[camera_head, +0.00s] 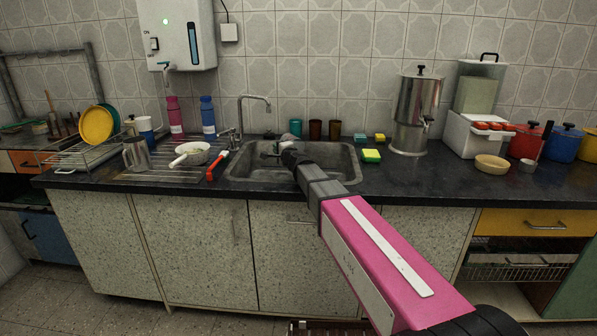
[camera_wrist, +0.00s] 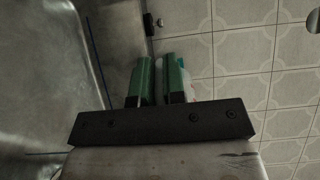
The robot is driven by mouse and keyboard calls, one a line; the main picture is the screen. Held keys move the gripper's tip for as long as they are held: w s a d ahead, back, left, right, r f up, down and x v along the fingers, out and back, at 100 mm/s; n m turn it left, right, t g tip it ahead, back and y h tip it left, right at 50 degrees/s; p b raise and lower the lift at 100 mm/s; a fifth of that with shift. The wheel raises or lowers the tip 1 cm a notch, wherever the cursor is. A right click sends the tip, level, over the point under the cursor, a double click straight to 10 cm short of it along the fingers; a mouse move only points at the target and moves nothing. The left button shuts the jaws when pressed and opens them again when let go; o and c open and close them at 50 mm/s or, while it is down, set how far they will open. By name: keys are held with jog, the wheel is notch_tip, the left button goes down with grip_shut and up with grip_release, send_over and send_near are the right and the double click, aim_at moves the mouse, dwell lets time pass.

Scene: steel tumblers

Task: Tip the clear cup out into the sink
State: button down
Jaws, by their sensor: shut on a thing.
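The steel sink (camera_head: 345,181) is set into the dark counter in the middle of the head view; its steel wall also fills the left of the wrist view (camera_wrist: 40,70). My gripper (camera_head: 272,152) is over the sink, mostly hidden behind my arm. In the wrist view, its two green fingers (camera_wrist: 159,66) are shut on a pale, see-through thing (camera_wrist: 190,82), seemingly the clear cup. Only a small part of the cup shows past the fingers, so its tilt and contents cannot be told.
The faucet (camera_head: 254,98) rises behind the sink's left side. A teal tumbler (camera_head: 295,128) and two brown tumblers (camera_head: 315,130) stand behind the sink. Sponges (camera_head: 371,155) lie at its right. A white pan (camera_head: 193,153) and steel jug (camera_head: 136,154) stand on the left drainboard.

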jog(key=shift+r, duration=0.2)
jog(key=shift+f, duration=0.25)
jog(key=shift+w+a+f+g+h, duration=0.15)
jog(key=shift+f+g, duration=0.1)
jog(key=shift+f, duration=0.4)
jog(key=shift+w+f+g+h, duration=0.15)
jog(key=shift+f+g, duration=0.1)
jog(key=shift+f, duration=0.35)
jog(key=shift+s+f, duration=0.1)
jog(key=shift+f, duration=0.05)
jog(key=shift+w+a+f+g, duration=0.2)
jog(key=shift+f+g, duration=0.1)
jog(key=shift+f, duration=0.1)
jog(key=shift+w+f+g+h, duration=0.1)
jog(key=shift+w+g+h, duration=0.1)
jog(key=shift+g+h, duration=0.15)
